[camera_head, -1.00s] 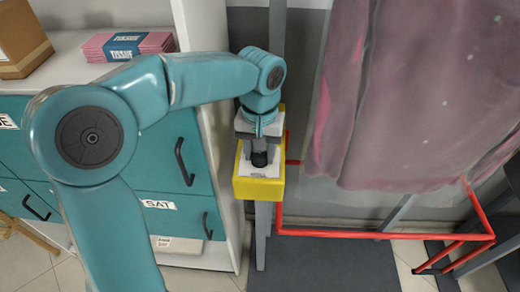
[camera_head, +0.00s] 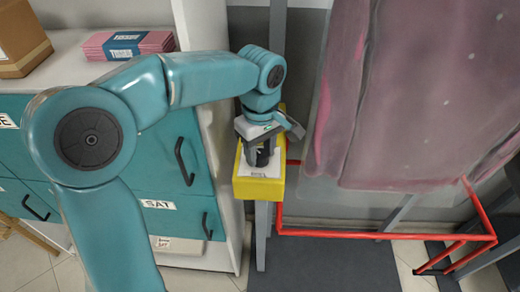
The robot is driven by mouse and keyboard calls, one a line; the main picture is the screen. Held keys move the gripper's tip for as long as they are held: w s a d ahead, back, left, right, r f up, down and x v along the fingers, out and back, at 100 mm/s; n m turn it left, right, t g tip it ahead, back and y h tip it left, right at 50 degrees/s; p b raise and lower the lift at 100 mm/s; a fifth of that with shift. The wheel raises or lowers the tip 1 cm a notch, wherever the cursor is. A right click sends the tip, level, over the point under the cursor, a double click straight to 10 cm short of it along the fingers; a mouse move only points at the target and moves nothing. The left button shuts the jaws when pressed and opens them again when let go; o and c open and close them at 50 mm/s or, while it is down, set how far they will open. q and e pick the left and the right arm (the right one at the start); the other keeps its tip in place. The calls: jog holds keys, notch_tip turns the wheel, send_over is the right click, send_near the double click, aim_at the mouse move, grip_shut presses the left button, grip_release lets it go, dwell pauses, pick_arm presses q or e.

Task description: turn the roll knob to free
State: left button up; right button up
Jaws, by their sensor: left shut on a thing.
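The roll knob (camera_head: 264,157) is black and sits on the white top plate of a yellow box (camera_head: 258,188) on a grey post. My left gripper (camera_head: 260,150) points down over the box and is shut on the knob. The gripper is turned at an angle to the box edges. The gripper hides part of the knob, and the small label print on the plate is too small to read. My right gripper is not in view.
Teal drawers (camera_head: 170,150) with black handles stand at left, with pink packets (camera_head: 128,45) and a cardboard box (camera_head: 22,38) on top. A garment under clear plastic (camera_head: 420,100) hangs at right above a red rail frame (camera_head: 340,234).

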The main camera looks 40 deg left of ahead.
aim_at(259, 155)
pick_arm(q)
jog(key=shift+r+n, duration=0.1)
jog(key=shift+n, duration=0.5)
jog(key=o, duration=1.1)
jog(key=shift+c, duration=0.2)
notch_tip(259, 155, up, 16)
jog(key=p, duration=0.2)
jog(key=shift+r, duration=0.15)
jog(key=shift+s, duration=0.2)
